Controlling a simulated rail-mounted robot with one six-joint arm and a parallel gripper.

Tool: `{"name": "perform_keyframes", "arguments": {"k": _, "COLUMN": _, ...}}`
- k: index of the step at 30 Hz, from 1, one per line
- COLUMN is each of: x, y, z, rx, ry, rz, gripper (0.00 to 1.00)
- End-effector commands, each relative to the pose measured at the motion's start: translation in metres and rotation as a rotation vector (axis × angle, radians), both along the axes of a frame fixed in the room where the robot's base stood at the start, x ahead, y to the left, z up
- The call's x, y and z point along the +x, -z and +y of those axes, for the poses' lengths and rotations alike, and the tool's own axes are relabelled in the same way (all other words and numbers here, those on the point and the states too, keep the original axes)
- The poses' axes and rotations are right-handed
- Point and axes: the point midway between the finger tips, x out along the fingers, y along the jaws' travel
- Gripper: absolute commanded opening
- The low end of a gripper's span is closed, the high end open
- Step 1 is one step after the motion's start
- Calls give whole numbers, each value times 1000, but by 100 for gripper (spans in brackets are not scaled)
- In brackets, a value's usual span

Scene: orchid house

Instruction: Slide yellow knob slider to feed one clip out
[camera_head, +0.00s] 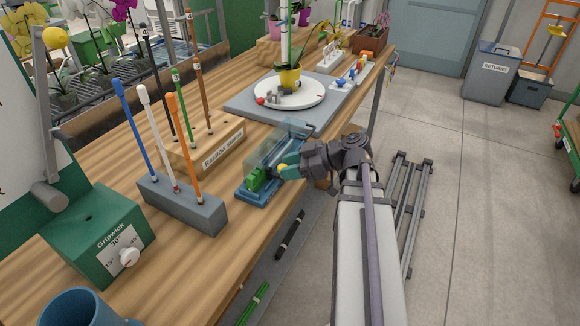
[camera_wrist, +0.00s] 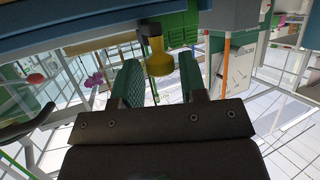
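The clip dispenser (camera_head: 262,188) has a blue base and a clear cover and stands near the right edge of the wooden bench. A green part (camera_head: 257,178) shows at its near end. Its yellow knob (camera_head: 283,169) sticks out on the right side, partly hidden by my gripper (camera_head: 288,172). In the wrist view the yellow knob (camera_wrist: 157,58) hangs between the tips of my gripper's two green fingers (camera_wrist: 160,72). The fingers stand apart, with a visible gap on the right of the knob. Any contact on the left is unclear. No clip shows outside the dispenser.
A grey block (camera_head: 182,205) with blue, white and orange sticks stands left of the dispenser. The wooden rack (camera_head: 208,150) is behind it. A grey board (camera_head: 245,108) with a white turntable and potted plant lies beyond. The bench edge runs close beside the dispenser.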

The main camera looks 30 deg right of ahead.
Motion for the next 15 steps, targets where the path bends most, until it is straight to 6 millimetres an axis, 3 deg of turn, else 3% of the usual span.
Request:
{"name": "perform_keyframes", "arguments": {"k": 5, "x": -8, "y": -9, "z": -12, "rx": 0, "ry": 2, "rz": 0, "gripper": 39}}
{"name": "perform_keyframes", "arguments": {"k": 15, "x": -50, "y": -40, "z": -73, "rx": 0, "ry": 4, "rz": 1, "gripper": 39}}
